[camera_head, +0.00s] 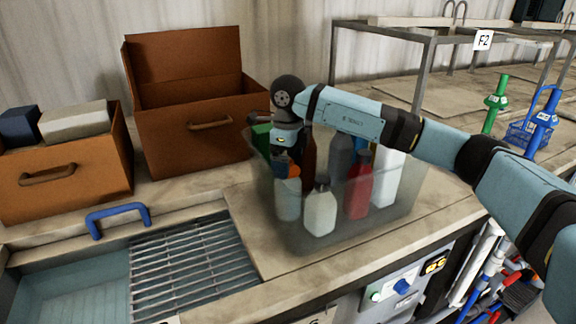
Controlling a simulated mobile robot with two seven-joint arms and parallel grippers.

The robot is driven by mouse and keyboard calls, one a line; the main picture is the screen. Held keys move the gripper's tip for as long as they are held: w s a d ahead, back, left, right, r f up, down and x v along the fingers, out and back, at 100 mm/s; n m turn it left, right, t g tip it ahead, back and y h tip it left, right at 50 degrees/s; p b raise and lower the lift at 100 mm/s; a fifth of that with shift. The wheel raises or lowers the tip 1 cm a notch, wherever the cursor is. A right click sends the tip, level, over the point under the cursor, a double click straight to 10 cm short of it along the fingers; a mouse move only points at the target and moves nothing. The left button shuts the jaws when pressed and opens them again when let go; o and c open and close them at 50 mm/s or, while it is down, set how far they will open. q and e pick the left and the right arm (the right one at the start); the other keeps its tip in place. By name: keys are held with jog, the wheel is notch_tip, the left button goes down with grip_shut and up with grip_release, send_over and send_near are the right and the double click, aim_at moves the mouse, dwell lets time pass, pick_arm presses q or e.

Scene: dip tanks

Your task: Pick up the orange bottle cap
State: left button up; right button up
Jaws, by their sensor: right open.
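The orange bottle cap (293,171) shows as a small orange patch just below my right gripper. It tops a pale grey-blue bottle (288,202) at the left front inside a clear bin (383,228). My right gripper (284,160) points down over the bin's left part, right at the cap, and partly covers it. Its jaws are open; whether the fingers touch the cap I cannot tell. My left gripper is not in view.
The bin also holds a white bottle (320,212), a red bottle (358,190), a grey bottle and others close by. Brown boxes (195,125) stand behind and left. A blue-handled tank (75,285) and grating (190,275) lie at front left.

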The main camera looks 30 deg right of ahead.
jog(key=shift+d+f, duration=0.1)
jog(key=shift+f, duration=0.65)
jog(key=c, duration=1)
jog(key=shift+o, duration=0.2)
jog(key=shift+r, duration=0.15)
